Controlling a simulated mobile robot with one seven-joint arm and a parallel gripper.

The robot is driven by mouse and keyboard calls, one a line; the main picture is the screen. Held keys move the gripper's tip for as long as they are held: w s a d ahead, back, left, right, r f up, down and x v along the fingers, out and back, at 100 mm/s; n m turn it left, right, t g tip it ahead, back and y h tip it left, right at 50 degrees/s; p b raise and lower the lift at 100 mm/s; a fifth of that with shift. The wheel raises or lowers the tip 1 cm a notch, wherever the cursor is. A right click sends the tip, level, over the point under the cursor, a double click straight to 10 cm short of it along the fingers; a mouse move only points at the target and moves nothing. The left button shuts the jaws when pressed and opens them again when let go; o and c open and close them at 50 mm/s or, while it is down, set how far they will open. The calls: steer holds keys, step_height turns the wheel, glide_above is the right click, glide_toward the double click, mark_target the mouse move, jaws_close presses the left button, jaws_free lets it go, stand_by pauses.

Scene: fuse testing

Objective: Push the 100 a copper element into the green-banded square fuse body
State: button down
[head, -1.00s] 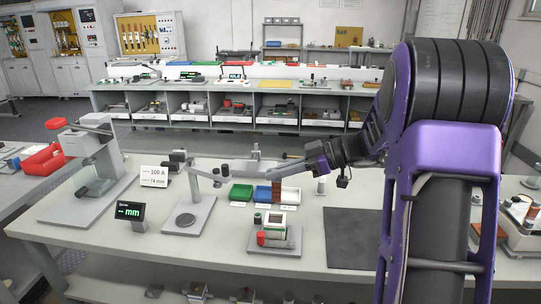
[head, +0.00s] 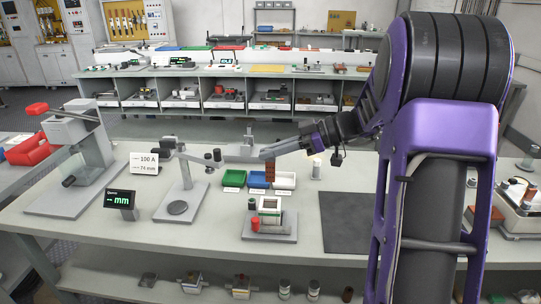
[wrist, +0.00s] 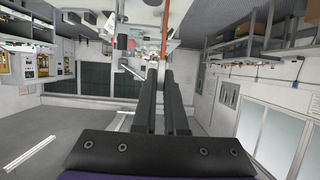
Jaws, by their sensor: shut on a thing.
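My gripper (head: 266,155) is above the table in the head view, its jaws shut on an upright brown-red copper element (head: 270,173) that hangs down from the tips. In the wrist view the element (wrist: 164,36) shows as a thin reddish strip beyond the two dark fingers (wrist: 165,72). The square fuse body (head: 269,203), pale with a dark opening and a green band, stands on a grey fixture (head: 285,236). In the head view the element's lower end is above and behind the fuse body, apart from it. The exact sideways alignment cannot be told.
Green (head: 234,178), blue (head: 260,180) and white (head: 285,180) bins stand behind the fixture. A red knob (head: 253,223) is at the fixture's left. A grey stand (head: 186,187) and a display (head: 121,201) are farther left. A dark mat (head: 345,222) lies right.

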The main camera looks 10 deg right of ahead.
mark_target(271, 181)
steer(key=shift+f+b, duration=2.15)
steer(key=shift+f, duration=0.65)
steer(key=shift+f, duration=0.15)
steer(key=shift+f, duration=0.35)
steer(key=shift+f, duration=0.95)
steer(key=shift+f, duration=0.35)
steer(key=shift+f, duration=0.85)
steer(key=shift+f, duration=0.35)
steer(key=shift+f, duration=0.6)
stand_by(0.7)
